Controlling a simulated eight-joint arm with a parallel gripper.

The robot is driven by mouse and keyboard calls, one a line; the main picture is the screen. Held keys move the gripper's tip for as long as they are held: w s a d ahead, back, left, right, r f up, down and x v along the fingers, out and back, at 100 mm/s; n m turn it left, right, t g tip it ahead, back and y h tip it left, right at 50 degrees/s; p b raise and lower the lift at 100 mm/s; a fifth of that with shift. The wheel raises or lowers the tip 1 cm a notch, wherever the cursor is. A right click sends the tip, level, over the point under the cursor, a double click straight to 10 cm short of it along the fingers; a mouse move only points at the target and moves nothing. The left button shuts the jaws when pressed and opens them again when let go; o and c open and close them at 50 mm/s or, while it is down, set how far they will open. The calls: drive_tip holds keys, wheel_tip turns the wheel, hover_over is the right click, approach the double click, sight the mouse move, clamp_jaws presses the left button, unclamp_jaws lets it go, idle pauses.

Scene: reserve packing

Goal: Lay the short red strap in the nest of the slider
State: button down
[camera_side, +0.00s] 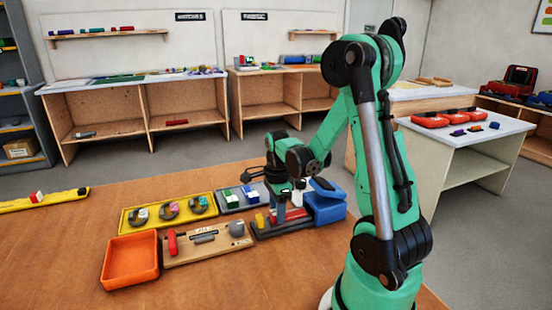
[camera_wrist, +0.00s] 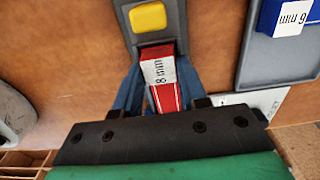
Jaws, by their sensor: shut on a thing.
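The red strap (camera_wrist: 166,97) with a white "8 mm" label lies between the blue fingers of my gripper (camera_wrist: 152,92) in the wrist view. My gripper is shut on it. The strap's far end meets the grey slider (camera_wrist: 172,22), which carries a yellow block (camera_wrist: 148,17). I cannot tell whether the strap rests in the nest or is just above it. In the side view my gripper (camera_side: 279,212) points down over the dark slider base (camera_side: 268,233), beside the yellow block (camera_side: 260,220). Red shows beside the fingers there (camera_side: 296,214).
A blue box (camera_side: 325,210) stands close on the right. A wooden board (camera_side: 208,256) with a red-handled tool, an orange tray (camera_side: 130,262), a yellow tray (camera_side: 128,222) and a grey tray (camera_side: 226,207) stand to the left. The front of the table is clear.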

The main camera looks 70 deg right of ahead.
drive_tip(key=shift+f, duration=0.1)
idle(0.3)
drive_tip(key=shift+c, duration=2)
unclamp_jaws()
drive_tip(key=shift+o, duration=0.3)
drive_tip(key=o, duration=0.3)
drive_tip(key=shift+o, duration=0.2)
drive_tip(key=shift+r, duration=3.65)
